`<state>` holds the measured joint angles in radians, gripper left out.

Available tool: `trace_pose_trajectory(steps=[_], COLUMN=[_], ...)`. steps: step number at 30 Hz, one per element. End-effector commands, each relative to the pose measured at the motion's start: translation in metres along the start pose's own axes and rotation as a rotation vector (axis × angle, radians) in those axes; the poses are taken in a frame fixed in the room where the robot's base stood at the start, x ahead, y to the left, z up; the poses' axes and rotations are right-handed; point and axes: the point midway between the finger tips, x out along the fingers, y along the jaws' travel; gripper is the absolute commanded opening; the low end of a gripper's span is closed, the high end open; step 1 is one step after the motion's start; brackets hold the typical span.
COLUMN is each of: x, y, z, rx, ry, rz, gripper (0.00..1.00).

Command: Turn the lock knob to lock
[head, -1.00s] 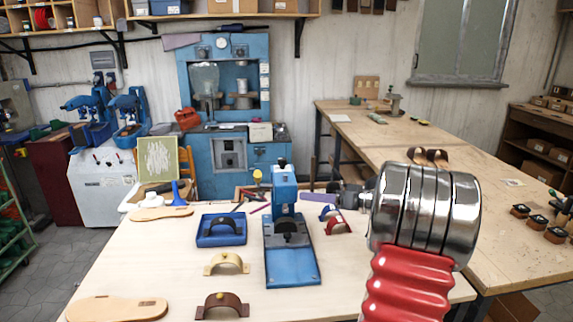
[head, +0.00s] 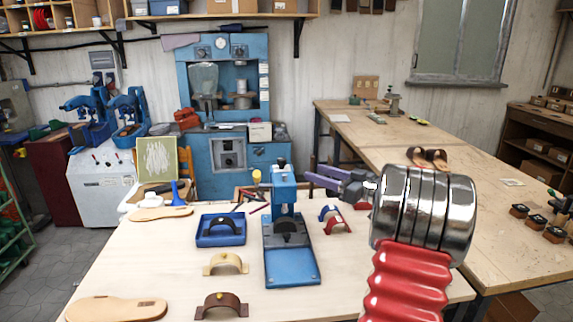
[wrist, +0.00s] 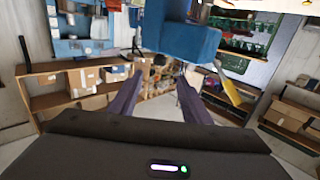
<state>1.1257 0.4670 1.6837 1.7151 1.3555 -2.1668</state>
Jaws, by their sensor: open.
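The blue bench press (head: 284,187) stands upright on the light table, with a black knob (head: 281,162) on top and a yellow-ended lever (head: 257,177) at its left. I cannot tell for certain which is the lock knob. My gripper (head: 309,173) is at the right of the press head, its purple fingers apart and pointing left at it. In the wrist view, my gripper (wrist: 160,80) is open with nothing between the fingers. The blue press head (wrist: 180,35) is ahead of the fingertips, and the yellow lever end (wrist: 228,88) is beyond the right finger.
A blue tray (head: 221,241) with a dark strap lies left of the press. Tan (head: 225,264) and brown (head: 222,306) straps lie nearer the front. Red and blue straps (head: 337,226) lie to the right, below my arm.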

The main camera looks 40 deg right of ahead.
Motion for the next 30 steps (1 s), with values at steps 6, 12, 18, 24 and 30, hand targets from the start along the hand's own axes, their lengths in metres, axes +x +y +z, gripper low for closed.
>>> trace_pose_trajectory(steps=[6,12,18,24,30], x=[0.028,0.059,0.09,0.117,0.129], y=[-0.001,-0.001,-0.001,0.0,0.0], z=[0.0,0.001,0.001,0.0,0.0], rx=[0.0,0.0,0.0,0.0,0.001], ry=[0.0,-0.001,0.0,0.0,0.0], rz=[-0.003,-0.003,-0.003,-0.001,0.0], gripper=[0.43,0.43,0.43,0.43,0.43])
